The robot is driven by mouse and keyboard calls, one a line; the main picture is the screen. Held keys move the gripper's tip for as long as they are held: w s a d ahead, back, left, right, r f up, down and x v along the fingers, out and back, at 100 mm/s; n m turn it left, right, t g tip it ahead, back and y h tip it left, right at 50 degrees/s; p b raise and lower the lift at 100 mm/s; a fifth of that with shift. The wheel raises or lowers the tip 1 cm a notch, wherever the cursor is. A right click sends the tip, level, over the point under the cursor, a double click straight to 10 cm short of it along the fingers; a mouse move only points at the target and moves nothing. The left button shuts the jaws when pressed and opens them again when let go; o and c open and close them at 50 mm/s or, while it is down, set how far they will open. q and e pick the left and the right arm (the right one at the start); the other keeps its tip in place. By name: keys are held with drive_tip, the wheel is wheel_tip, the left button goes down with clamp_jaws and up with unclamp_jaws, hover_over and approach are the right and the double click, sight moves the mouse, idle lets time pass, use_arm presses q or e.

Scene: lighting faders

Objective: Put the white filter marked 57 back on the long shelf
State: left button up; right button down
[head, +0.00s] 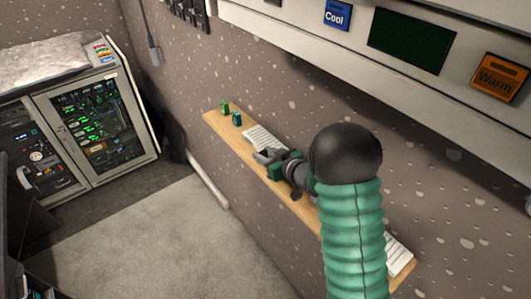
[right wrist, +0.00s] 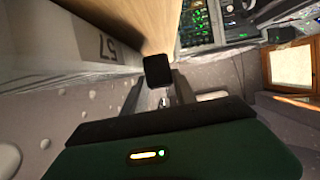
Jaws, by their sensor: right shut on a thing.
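The long shelf (head: 228,137) is a narrow wooden board along the speckled wall. My right gripper (head: 268,157) is over the shelf, in front of a white slatted piece (head: 262,138) that lies at the shelf's surface. In the right wrist view, the white filter marked 57 (right wrist: 75,48) is at the upper left beside the black fingertip (right wrist: 157,70), with the wood of the shelf (right wrist: 165,22) behind. My right gripper is shut on this filter. Whether the filter rests fully on the wood is hard to tell. My left gripper is out of view.
Two small green objects (head: 230,113) stand at the shelf's far left end. Another white slatted piece (head: 399,254) lies at its near right end. A panel with a blue Cool sign (head: 337,15) and an orange Warm sign (head: 499,77) hangs above. A rack cabinet (head: 100,125) stands left.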

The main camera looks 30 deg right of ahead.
drive_tip(key=shift+w+a+f, duration=0.1)
drive_tip(key=shift+w, duration=0.05)
drive_tip(key=c, duration=1.4)
unclamp_jaws()
drive_tip(key=shift+f, duration=0.1)
drive_tip(key=o, duration=0.4)
drive_tip(key=shift+d, duration=0.6)
drive_tip(key=shift+a, duration=0.2)
drive_tip(key=b+v, duration=0.1)
drive_tip(key=v, duration=0.6)
drive_tip(key=shift+s+a+r, duration=0.1)
drive_tip(key=shift+s+r, duration=0.15)
drive_tip(key=shift+s, duration=0.15)
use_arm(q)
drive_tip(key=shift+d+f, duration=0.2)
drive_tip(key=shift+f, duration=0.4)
use_arm(e)
drive_tip(key=shift+f, duration=0.1)
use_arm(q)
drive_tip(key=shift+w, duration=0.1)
